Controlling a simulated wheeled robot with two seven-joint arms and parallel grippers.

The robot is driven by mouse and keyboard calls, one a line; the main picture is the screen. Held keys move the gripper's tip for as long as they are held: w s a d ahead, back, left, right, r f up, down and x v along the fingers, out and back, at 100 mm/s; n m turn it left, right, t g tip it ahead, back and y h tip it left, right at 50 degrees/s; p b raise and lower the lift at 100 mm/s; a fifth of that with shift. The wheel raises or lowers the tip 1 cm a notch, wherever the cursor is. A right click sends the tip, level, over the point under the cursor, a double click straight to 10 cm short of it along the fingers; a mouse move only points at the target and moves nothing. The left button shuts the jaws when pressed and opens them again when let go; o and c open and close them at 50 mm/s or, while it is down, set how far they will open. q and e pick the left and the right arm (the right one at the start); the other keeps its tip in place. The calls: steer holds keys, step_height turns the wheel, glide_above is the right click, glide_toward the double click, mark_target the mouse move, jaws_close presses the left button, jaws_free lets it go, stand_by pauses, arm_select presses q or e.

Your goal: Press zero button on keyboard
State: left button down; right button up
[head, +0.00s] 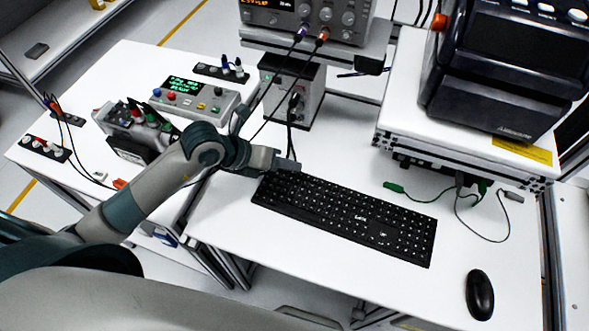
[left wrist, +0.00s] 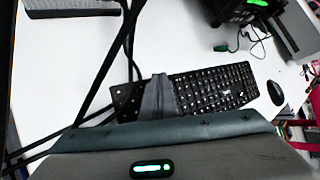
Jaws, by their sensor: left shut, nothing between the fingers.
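A black keyboard (head: 345,219) lies on the white table in the head view, slanting down to the right. It also shows in the left wrist view (left wrist: 215,88). My left gripper (head: 293,165) is shut and empty, with its fingertips at the keyboard's upper left corner. In the left wrist view the closed fingers (left wrist: 158,82) cover part of the keyboard's left portion. I cannot tell whether the tips touch it. The zero button is too small to make out. My right gripper is not in view.
A black mouse (head: 480,294) lies right of the keyboard. A box (head: 291,88) with hanging cables stands just behind my left gripper. A device with a green screen (head: 195,98) stands to the left. A white case (head: 460,150) is at the back right. The table front is clear.

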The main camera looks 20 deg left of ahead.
arm_select(q)
steer(key=shift+r, duration=0.3)
step_height(320, 180, up, 5)
steer(key=p, duration=0.4)
stand_by(0.4)
steer(key=shift+s+f, duration=0.1)
steer(key=shift+f, duration=0.05)
stand_by(0.7)
